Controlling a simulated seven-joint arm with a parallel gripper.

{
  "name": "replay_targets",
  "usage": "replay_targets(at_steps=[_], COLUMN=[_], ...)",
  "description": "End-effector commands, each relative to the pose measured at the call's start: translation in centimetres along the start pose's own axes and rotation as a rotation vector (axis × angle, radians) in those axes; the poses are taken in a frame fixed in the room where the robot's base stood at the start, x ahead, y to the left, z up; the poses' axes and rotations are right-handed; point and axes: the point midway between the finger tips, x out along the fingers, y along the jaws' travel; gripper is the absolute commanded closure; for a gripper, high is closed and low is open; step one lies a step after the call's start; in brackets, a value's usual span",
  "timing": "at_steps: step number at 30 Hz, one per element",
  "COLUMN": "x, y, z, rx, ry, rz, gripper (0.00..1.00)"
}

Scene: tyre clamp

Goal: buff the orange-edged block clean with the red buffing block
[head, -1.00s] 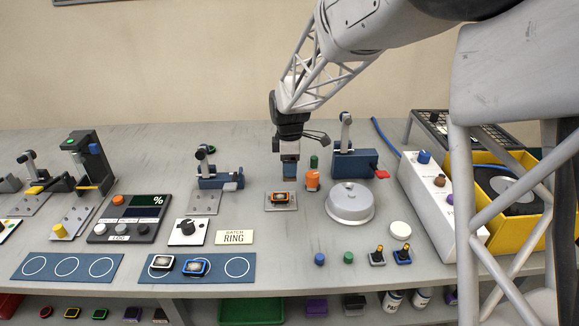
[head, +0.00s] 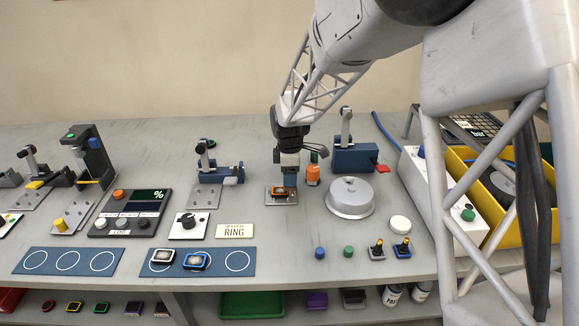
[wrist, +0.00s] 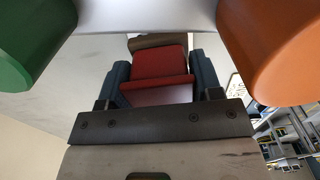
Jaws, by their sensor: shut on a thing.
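My gripper (head: 289,180) is shut on the red buffing block (wrist: 158,65), which shows between the two blue-grey fingers in the wrist view. The orange-edged block (head: 278,191), dark with an orange rim, lies on a small grey metal plate (head: 285,202) in the head view. My fingertips are low, just behind and right over that block and partly cover it. Whether the red block touches it I cannot tell. In the head view the red block is hidden by the fingers.
A grey round lidded dish (head: 350,199) is further right. A blue clamp (head: 354,157) stands behind. The RING sign (head: 235,231) lies front left.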

Motion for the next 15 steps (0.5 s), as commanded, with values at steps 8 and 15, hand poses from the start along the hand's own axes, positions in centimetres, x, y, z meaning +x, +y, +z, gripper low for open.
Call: replay_targets(at_steps=[8, 15], x=[2.1, 2.5], y=[0.1, 0.1], z=[-0.9, -3.0], rx=[-0.001, -0.002], ry=[0.000, 0.000], rz=[0.001, 0.000], gripper=[0.63, 0.63])
